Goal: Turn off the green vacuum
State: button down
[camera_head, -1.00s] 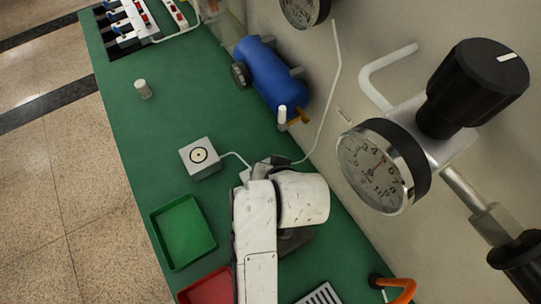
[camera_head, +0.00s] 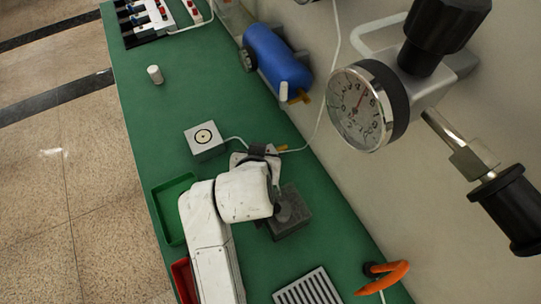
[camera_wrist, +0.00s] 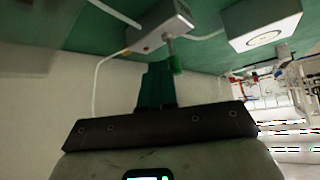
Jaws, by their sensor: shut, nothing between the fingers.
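No readable label shows which item is the vacuum.
A blue tank (camera_head: 275,58) lies along the wall. A large gauge (camera_head: 360,105) and black knob (camera_head: 445,22) stand near the camera.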

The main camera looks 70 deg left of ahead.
jog(key=shift+s+f+n+t, duration=0.1)
jog(key=shift+s+n+t, duration=0.25)
jog(key=shift+t, duration=0.15)
jog(key=shift+w, duration=0.15)
jog(key=shift+w+f, duration=0.3)
jog(key=shift+w, duration=0.35)
